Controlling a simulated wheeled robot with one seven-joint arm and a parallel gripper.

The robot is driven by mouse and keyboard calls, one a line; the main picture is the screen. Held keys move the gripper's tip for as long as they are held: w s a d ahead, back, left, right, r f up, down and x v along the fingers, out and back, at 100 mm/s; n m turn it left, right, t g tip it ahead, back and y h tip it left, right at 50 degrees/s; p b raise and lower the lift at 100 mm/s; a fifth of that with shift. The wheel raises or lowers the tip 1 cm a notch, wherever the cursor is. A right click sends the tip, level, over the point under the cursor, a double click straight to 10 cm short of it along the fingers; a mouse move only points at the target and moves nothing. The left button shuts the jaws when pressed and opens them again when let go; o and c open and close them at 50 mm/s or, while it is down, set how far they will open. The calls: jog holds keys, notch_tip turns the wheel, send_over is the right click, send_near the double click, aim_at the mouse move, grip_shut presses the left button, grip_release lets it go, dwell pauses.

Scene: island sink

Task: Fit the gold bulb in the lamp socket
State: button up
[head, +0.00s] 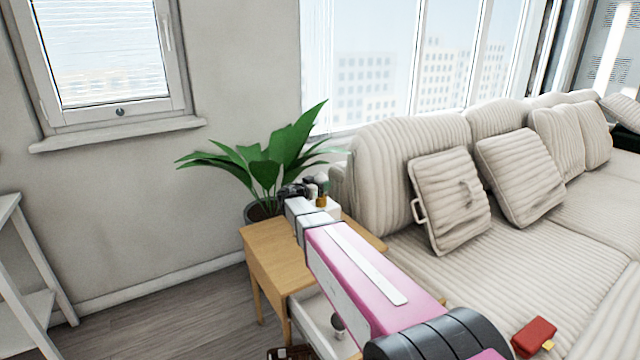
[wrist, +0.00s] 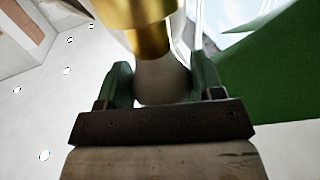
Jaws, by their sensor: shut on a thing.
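My gripper (head: 296,190) is over the wooden side table in the head view, beside the plant. In the wrist view its two green fingers (wrist: 162,78) are closed around the pale rounded part of the gold bulb (wrist: 149,38). The bulb's shiny gold part extends past the fingers to the top edge of that view, where it is cut off. In the head view a small gold part (head: 321,200) shows just right of the gripper, with a pale rounded shape above it. I cannot clearly make out the lamp socket; a small white object (head: 331,208) stands there, partly hidden.
The wooden side table (head: 262,240) has an open white drawer (head: 312,318) with a small grey-and-white object (head: 338,325) inside. A potted plant (head: 262,160) stands behind the table. A striped sofa (head: 500,255) is at the right, with a red object (head: 534,337) on it.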

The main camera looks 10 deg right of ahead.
jog(key=shift+f, duration=1.2)
jog(key=o, duration=1.1)
jog(key=v, duration=1.1)
